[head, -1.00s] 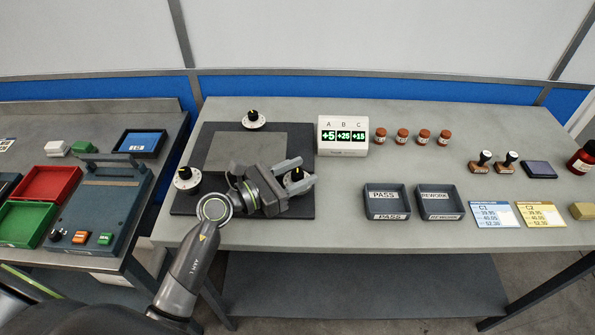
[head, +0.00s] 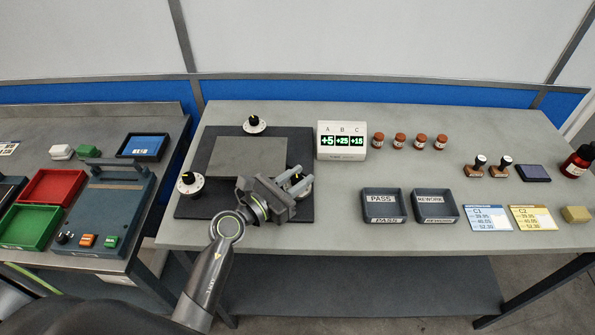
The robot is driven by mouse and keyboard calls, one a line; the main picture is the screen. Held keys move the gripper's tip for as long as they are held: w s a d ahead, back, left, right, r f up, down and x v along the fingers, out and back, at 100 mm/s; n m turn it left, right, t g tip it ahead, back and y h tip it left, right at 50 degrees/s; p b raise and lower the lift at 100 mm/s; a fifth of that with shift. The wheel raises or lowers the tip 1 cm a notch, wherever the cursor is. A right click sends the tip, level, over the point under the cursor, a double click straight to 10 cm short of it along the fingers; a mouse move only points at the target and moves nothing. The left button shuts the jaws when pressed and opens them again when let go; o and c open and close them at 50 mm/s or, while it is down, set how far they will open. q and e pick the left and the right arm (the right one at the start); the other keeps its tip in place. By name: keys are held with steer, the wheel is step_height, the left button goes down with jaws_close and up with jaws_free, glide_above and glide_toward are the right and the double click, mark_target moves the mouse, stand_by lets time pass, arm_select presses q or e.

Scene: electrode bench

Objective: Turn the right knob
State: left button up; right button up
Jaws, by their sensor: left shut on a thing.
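The right knob (head: 298,179) is a black knob on a white dial at the right side of the dark plate (head: 300,212). My left gripper (head: 296,182) is shut on it, with the fingers on either side, and hides much of its dial. A second knob (head: 254,123) stands at the back of the plate, and a third, the left knob (head: 188,183), at its left side. A white display (head: 341,141) marked A, B, C shows green figures that look like +5, +25 and +15. My right gripper is not in view.
PASS tray (head: 384,205) and REWORK tray (head: 435,206) stand right of the plate. Small brown jars (head: 399,141) stand beside the display. Stamps (head: 479,165) and cards (head: 488,218) lie further right. A side table at the left holds red (head: 53,187) and green (head: 30,226) trays.

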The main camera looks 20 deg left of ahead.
arm_select(q)
steer(key=n+t+y+p, duration=0.1)
steer(key=n+y+p, duration=0.1)
steer(key=y, duration=0.1)
steer(key=shift+r, duration=0.15)
steer(key=shift+n+t+y+p, duration=0.4)
steer(key=shift+n+y+p, duration=0.25)
steer(key=shift+y, duration=0.35)
steer(key=o, duration=1)
steer(key=shift+c, duration=0.2)
